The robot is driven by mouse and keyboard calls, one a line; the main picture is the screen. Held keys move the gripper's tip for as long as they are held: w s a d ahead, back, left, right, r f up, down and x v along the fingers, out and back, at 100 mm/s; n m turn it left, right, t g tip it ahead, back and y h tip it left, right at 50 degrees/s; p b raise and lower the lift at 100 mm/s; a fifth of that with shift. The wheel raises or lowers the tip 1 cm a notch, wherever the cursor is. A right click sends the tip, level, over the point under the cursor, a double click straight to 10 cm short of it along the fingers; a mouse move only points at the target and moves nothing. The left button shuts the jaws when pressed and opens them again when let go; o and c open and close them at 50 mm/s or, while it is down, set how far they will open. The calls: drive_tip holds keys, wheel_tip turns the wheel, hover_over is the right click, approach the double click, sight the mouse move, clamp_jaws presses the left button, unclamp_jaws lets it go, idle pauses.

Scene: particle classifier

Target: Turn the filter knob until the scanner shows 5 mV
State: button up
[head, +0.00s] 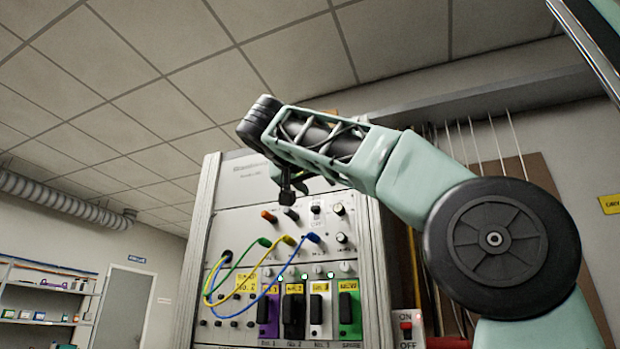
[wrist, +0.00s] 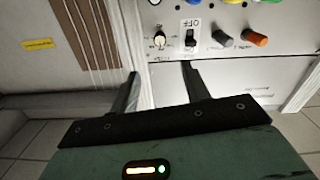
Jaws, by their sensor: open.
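The instrument cabinet's grey panel (head: 325,260) stands ahead in the head view. Its upper right has a small round knob (head: 340,209) and a second one (head: 341,238) below it. I cannot read which knob is the filter knob. No mV reading is legible.
An OFF-marked switch (wrist: 190,37), a grey knob (wrist: 222,38) and an orange knob (wrist: 254,38) sit beside the dark knob. Green, yellow and blue cables (head: 269,285) loop across the cabinet front. A red switch (head: 405,325) stands at its right.

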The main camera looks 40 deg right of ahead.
drive_tip(key=shift+v, duration=1.5)
drive_tip(key=w+a+f+n+t+y+p, duration=0.1)
drive_tip(key=w+a+f+n+t+y, duration=0.15)
drive_tip(key=w+a+f+n, duration=0.4)
drive_tip(key=w+a+f+n+t+y+p, duration=0.1)
drive_tip(key=w+a+f+n+y, duration=0.25)
drive_tip(key=f, duration=0.55)
drive_tip(key=a+f+n+g+y+p, duration=0.1)
drive_tip(key=a+f+n+y, duration=0.2)
drive_tip(key=a+f, duration=0.35)
drive_tip(key=a+f+n+g+y+p, duration=0.1)
drive_tip(key=a+f+n+y, duration=0.2)
drive_tip(key=f, duration=0.6)
drive_tip(key=s+a+f+n+g+y+p, duration=0.1)
drive_tip(key=s+a+f+g+y, duration=0.2)
drive_tip(key=f, duration=0.4)
drive_tip(key=s+a+f+n+g+p, duration=0.1)
drive_tip(key=s+a+f, duration=0.3)
drive_tip(key=s+f, duration=0.25)
drive_tip(key=s+f+n+g+y+p, duration=0.1)
drive_tip(key=s+f+g, duration=0.3)
drive_tip(key=s+f, duration=1)
drive_tip(key=s+y, duration=0.1)
drive_tip(key=s, duration=0.1)
drive_tip(key=shift+s+a+f+p, duration=0.25)
drive_tip(key=shift+s+a+p, duration=0.1)
drive_tip(key=shift+a+p, duration=0.05)
